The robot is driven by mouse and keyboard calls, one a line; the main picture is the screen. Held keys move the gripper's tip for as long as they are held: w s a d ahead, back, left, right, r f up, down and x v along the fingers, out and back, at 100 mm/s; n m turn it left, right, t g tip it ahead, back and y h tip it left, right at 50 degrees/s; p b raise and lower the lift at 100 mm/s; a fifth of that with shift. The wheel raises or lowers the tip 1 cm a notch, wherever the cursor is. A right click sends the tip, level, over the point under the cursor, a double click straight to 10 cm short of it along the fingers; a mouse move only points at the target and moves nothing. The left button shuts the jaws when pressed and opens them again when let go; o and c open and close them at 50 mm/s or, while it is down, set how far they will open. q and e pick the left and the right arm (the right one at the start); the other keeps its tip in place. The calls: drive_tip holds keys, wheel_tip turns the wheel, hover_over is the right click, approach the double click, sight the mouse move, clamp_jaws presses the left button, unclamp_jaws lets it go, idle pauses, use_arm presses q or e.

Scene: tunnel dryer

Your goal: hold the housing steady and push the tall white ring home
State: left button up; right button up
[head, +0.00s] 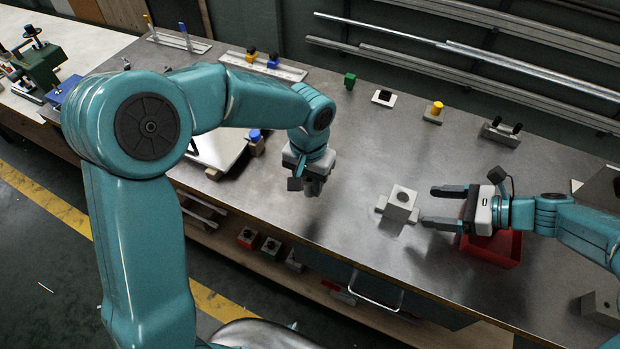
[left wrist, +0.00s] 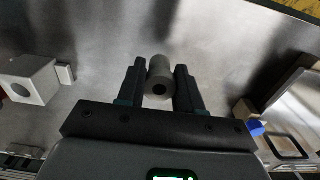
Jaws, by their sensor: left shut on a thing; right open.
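The housing (head: 402,198) is a pale grey block with a round bore in its top and a flange at its base. It stands on the metal bench, and it also shows at the left of the left wrist view (left wrist: 34,84). My left gripper (head: 311,188) is shut on the tall white ring (left wrist: 160,72), a pale cylinder with a dark hole. The ring is held above the bench, left of and apart from the housing; in the head view the gripper mostly hides it. My right gripper (head: 431,206) is open and empty, its fingertips just right of the housing.
A red bin (head: 492,250) sits beneath my right gripper. Along the back of the bench stand a green block (head: 349,81), a yellow-topped piece (head: 435,110) and a block with black knobs (head: 502,132). A blue-topped piece (head: 255,138) stands left of my left gripper.

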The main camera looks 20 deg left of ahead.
sight(410, 206)
use_arm(q)
wheel_tip(410, 206, down, 3)
drive_tip(key=shift+f+b, duration=0.1)
drive_tip(key=shift+b, duration=1.15)
use_arm(e)
drive_tip(key=x, duration=0.6)
drive_tip(key=shift+a+f, duration=0.25)
drive_tip(key=shift+f, duration=0.05)
use_arm(q)
drive_tip(key=shift+w+d+f, duration=0.1)
drive_tip(key=shift+d+f, duration=0.05)
drive_tip(key=shift+f, duration=0.1)
use_arm(e)
drive_tip(key=shift+w+a+f, duration=0.1)
drive_tip(key=shift+a+f, duration=0.3)
drive_tip(key=shift+a, duration=0.1)
drive_tip(key=shift+a+r, duration=0.1)
drive_tip(key=shift+a, duration=0.05)
use_arm(q)
drive_tip(key=shift+r, duration=0.1)
use_arm(e)
drive_tip(key=c, duration=0.6)
drive_tip(key=o, duration=0.9)
drive_tip(key=shift+c, duration=0.2)
